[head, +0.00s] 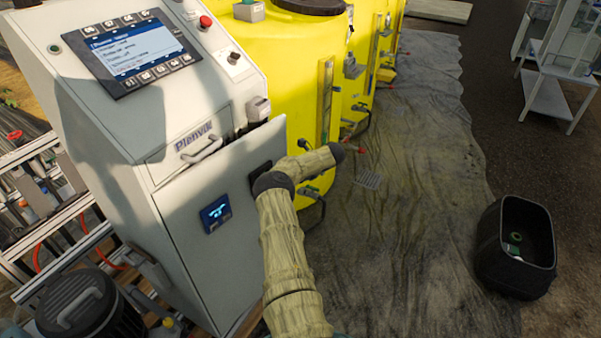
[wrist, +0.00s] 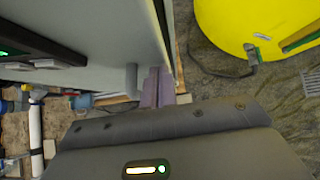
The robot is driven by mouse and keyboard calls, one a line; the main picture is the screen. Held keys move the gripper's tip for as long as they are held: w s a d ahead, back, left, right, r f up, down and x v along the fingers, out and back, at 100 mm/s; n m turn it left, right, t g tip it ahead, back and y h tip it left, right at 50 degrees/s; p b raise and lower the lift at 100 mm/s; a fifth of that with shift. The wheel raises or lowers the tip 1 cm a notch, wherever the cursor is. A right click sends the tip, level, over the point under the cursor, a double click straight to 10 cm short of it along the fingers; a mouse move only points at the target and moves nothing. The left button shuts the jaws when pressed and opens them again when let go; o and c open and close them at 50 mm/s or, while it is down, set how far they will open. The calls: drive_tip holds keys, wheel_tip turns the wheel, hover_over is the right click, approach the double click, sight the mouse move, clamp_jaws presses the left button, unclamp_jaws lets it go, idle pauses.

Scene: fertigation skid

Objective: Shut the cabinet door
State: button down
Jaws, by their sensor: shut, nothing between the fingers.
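The cabinet (head: 110,140) is a pale grey control unit with a screen at the left. Its lower door (head: 185,210) bears a blue badge and looks ajar, its right top corner standing out from the body. My arm rises in front of the door and bends right past its edge; my gripper is hidden in the head view. In the wrist view, my gripper (wrist: 153,88) is shut and empty, its fingers close beside the edge of a pale panel (wrist: 110,30) that looks like the door. I cannot tell whether they touch it.
Yellow tanks (head: 290,60) with valves and hoses stand behind and right of the cabinet. A black bin (head: 515,250) stands on the floor at right. A dark motor-like drum (head: 80,305) is at lower left. The sheet-covered floor (head: 420,200) is mostly free.

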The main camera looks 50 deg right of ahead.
drive_tip(key=v, duration=0.4)
drive_tip(key=shift+a+r, duration=0.2)
drive_tip(key=shift+w, duration=0.1)
